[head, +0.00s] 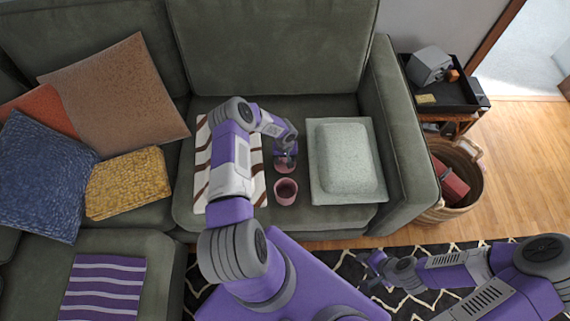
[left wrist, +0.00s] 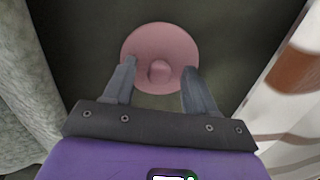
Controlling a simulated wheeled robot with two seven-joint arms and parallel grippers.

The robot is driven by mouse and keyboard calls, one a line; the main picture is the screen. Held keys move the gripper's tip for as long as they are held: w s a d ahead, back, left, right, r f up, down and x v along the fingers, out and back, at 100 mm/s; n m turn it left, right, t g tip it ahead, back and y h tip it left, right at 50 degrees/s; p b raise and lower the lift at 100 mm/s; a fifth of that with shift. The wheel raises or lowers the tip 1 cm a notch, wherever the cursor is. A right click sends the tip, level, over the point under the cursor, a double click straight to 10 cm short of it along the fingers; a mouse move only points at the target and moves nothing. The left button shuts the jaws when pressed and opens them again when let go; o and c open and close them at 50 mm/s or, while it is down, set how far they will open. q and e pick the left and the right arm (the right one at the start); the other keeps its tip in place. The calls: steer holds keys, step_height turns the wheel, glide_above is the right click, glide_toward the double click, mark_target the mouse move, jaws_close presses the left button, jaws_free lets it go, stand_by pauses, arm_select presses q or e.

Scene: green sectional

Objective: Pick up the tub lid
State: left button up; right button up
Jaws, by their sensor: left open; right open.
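The tub lid is a round pink disc with a small knob in the middle (left wrist: 160,45). In the left wrist view it lies on the dark green seat, just beyond and between my open left fingers (left wrist: 153,88). In the head view the lid (head: 284,167) shows partly beneath my left gripper (head: 285,153), which hides much of it. The pink tub (head: 286,191) stands open on the seat just in front of the lid. My right gripper (head: 372,268) is at the lower right, over the patterned rug, away from the lid.
The sofa's armrest (head: 398,130) rises further right. A wicker basket (head: 462,190) and a black tray (head: 455,95) stand beyond it.

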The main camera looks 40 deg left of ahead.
arm_select(q)
jaws_close()
steer(key=shift+r, duration=0.2)
